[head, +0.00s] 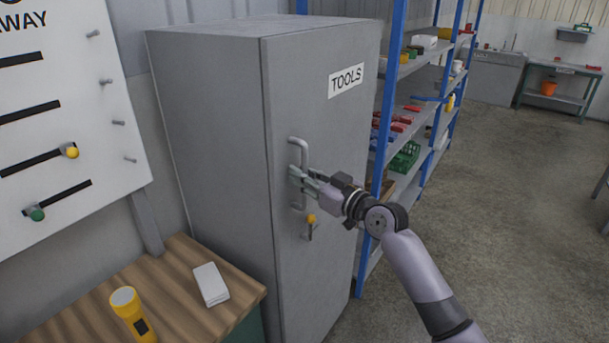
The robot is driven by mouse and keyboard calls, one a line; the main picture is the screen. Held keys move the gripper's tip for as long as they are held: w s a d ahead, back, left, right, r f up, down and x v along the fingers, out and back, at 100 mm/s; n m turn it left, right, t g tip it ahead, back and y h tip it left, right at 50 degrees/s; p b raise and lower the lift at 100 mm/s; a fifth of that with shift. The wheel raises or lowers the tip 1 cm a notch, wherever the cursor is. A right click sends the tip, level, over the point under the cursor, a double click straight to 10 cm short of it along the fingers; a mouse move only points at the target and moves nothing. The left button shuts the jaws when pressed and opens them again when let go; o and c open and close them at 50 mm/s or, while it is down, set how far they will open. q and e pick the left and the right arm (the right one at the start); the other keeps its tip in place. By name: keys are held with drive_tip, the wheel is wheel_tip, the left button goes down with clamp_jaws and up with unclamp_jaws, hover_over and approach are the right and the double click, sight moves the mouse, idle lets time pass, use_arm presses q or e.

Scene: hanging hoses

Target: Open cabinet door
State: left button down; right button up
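The tall grey metal cabinet (213,110) stands in the middle of the head view. Its door (330,135) bears a "TOOLS" label and looks closed, flush with the body. A vertical light grey handle (298,144) sits near the door's left edge. A yellow-topped latch or key (311,219) is just below it. My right gripper (296,176) is at the handle's middle, its fingertips reaching across the bar. The fingers overlap the handle in this view, so I cannot tell whether they are closed on it. My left gripper is not in view.
A wooden bench (187,288) with a yellow flashlight (132,313) and a white box (211,284) stands at lower left. A blue-post shelf (391,90) with tools stands close right of the cabinet. The concrete floor (520,200) at right is clear.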

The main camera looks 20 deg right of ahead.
clamp_jaws()
idle(0.5)
